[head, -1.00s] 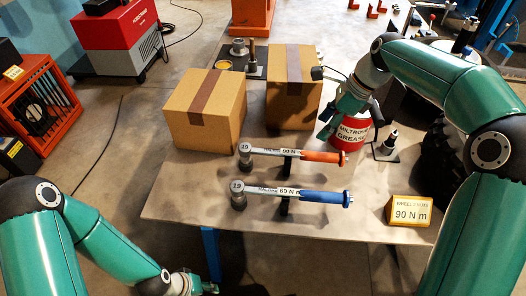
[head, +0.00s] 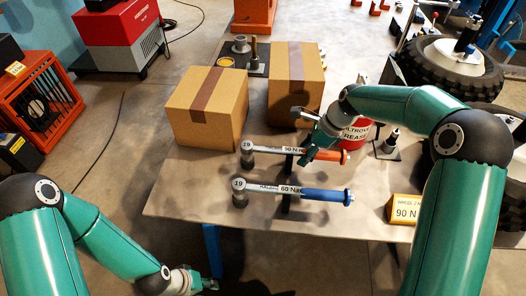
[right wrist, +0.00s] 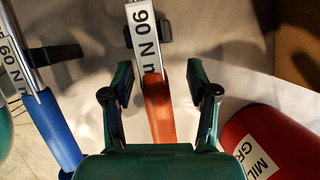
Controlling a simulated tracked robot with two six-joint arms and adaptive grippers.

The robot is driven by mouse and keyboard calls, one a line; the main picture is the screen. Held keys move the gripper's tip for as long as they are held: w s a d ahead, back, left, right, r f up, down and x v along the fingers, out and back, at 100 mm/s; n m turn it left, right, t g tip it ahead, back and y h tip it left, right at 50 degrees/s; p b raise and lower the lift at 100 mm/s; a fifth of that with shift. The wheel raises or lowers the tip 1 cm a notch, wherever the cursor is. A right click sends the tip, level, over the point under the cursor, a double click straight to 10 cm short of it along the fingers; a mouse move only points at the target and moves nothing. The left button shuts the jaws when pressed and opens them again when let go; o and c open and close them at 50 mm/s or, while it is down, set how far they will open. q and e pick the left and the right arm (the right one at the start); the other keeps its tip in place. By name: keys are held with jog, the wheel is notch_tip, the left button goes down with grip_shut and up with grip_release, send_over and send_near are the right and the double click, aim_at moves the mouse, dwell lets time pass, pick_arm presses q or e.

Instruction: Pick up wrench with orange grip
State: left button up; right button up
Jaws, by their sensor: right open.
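The wrench with the orange grip (head: 328,156) rests on stands on the table, marked 90 N m, its head to the left. The right wrist view shows its orange grip (right wrist: 158,105) between the fingers of my right gripper (right wrist: 160,95). My right gripper (head: 308,152) is open above the grip, with a gap on both sides. A similar wrench with a blue grip (head: 322,195), marked 60 N m, lies in front of it. It also shows in the right wrist view (right wrist: 55,130). My left gripper (head: 207,285) is low at the front, off the table; its fingers are too small to judge.
Two cardboard boxes (head: 205,112) stand behind the wrenches. A red grease can (head: 357,135) stands close to my right gripper, and it fills the right of the wrist view (right wrist: 265,145). A yellow sign (head: 403,209) reading 90 N stands at the table's right.

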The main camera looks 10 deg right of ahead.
jog(key=shift+f, duration=0.15)
grip_shut()
jog(key=shift+w+r, duration=0.1)
jog(key=shift+r, duration=0.15)
dwell(0.4)
